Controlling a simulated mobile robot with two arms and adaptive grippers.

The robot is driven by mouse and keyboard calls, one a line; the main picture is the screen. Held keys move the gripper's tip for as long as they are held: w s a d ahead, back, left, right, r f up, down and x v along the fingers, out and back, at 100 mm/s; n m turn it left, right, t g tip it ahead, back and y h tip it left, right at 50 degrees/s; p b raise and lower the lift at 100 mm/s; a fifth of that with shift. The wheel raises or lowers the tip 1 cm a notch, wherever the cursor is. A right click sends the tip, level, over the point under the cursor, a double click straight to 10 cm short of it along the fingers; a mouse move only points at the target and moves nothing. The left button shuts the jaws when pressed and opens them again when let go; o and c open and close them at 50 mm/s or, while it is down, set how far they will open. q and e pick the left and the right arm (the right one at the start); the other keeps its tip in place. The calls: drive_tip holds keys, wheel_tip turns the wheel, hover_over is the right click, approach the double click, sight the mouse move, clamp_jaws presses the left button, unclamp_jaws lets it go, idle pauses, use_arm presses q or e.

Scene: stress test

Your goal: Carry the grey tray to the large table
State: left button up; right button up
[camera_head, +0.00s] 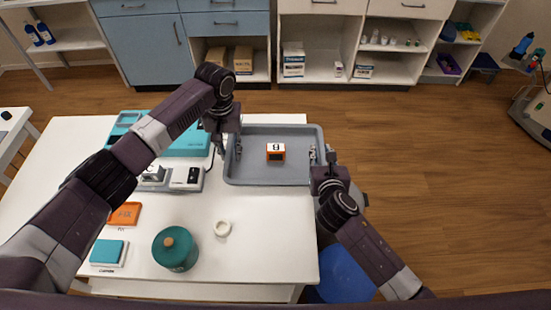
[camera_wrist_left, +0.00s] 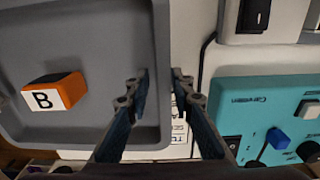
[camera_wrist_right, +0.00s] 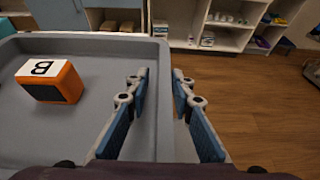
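The grey tray (camera_head: 275,176) lies at the right end of the white table, and its right part reaches past the table's edge. An orange block with a white B label (camera_head: 276,152) sits inside it. My left gripper (camera_head: 228,145) is at the tray's left wall; in the left wrist view its open fingers (camera_wrist_left: 160,85) stand on either side of that wall. My right gripper (camera_head: 322,155) is at the right wall; in the right wrist view its open fingers (camera_wrist_right: 160,85) straddle that wall (camera_wrist_right: 165,115). I cannot tell whether any finger touches the tray.
On the white table (camera_head: 205,265) stand a teal device (camera_head: 190,142), a green canister (camera_head: 175,249), a small white ring (camera_head: 222,228) and an orange box (camera_head: 125,214). A blue round seat (camera_head: 346,275) is beside the table. Cabinets (camera_head: 145,45) line the back.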

drive_tip(key=shift+s, duration=0.1)
use_arm(q)
wheel_tip(320, 180, up, 12)
use_arm(e)
drive_tip(key=v, duration=1.1)
drive_tip(key=shift+s+r, duration=0.25)
drive_tip(key=shift+s, duration=0.1)
use_arm(q)
drive_tip(key=shift+r, duration=0.1)
use_arm(e)
drive_tip(key=shift+r, duration=0.1)
